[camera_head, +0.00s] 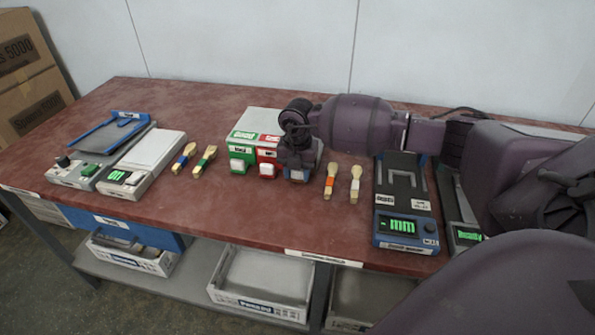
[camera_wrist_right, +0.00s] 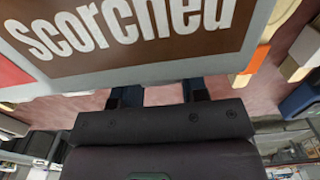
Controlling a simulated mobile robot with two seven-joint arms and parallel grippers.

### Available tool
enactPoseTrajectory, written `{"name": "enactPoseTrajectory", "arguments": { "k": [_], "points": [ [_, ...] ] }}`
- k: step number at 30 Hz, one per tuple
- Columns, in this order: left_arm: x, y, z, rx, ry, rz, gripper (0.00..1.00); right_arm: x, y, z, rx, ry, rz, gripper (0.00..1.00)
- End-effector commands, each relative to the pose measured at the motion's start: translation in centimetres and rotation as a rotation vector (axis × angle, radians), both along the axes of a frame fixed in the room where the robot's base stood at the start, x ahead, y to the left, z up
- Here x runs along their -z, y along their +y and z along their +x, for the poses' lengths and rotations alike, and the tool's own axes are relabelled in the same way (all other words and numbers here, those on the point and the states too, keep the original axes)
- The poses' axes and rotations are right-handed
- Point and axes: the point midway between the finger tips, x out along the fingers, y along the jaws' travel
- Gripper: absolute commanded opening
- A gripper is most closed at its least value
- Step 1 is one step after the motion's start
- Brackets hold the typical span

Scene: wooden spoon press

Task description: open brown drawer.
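A drawer unit (camera_head: 262,120) stands at the back middle of the red-brown table, with a green drawer (camera_head: 241,148) and a red drawer (camera_head: 267,152) showing, each with a pale handle. My right gripper (camera_head: 297,170) is at the unit's right front and covers the brown drawer there. In the right wrist view a brown label reading "Scorched" (camera_wrist_right: 120,58) fills the top. The right gripper's two fingers (camera_wrist_right: 160,95) are apart and run under the label's front edge. Their tips and the brown drawer's handle are hidden, so I cannot tell whether they hold it. My left gripper is not in view.
The table in front of the drawers is clear. White bins (camera_head: 262,283) sit on the shelf below.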

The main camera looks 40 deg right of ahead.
Motion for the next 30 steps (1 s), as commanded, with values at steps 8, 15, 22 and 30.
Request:
{"name": "enactPoseTrajectory", "arguments": {
  "k": [8,15,22,30],
  "points": [
    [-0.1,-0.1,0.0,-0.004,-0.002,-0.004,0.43,0.0,0.1,-0.1,-0.001,0.0,0.0,0.0],
    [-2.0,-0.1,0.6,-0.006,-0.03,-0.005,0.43,-0.6,1.8,-1.5,-0.003,-0.004,0.002,0.0],
    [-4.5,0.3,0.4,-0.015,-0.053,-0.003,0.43,-1.0,5.5,-4.6,-0.004,-0.006,0.004,0.0],
    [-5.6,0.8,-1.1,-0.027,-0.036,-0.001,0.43,-0.6,9.5,-8.1,-0.003,-0.002,0.003,0.0]
  ]
}}
